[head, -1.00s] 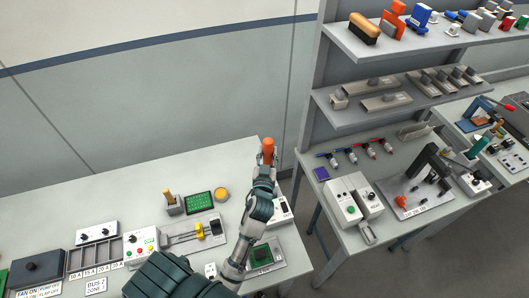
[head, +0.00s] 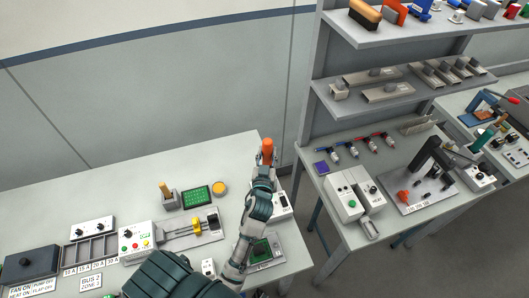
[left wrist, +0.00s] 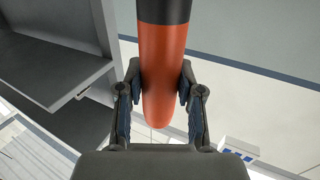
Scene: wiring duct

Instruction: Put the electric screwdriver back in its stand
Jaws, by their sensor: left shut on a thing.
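The electric screwdriver, with an orange body and a black section, stands out in the head view (head: 268,148) near the back right corner of the left bench. In the left wrist view its orange end (left wrist: 162,85) hangs between the fingers, with the black part above. My left gripper (left wrist: 158,100) is shut on the orange body, one finger on each side. In the head view the left gripper (head: 265,162) is just below the orange part. I cannot make out the screwdriver's stand. My right gripper is not in view.
A small holder (head: 169,199) with a tan-handled tool, a green screen (head: 197,196) and a yellow round part (head: 219,188) sit left of my arm. A white control box (head: 138,242) stands nearer. A shelf unit (head: 322,85) rises at right. The bench's back left is clear.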

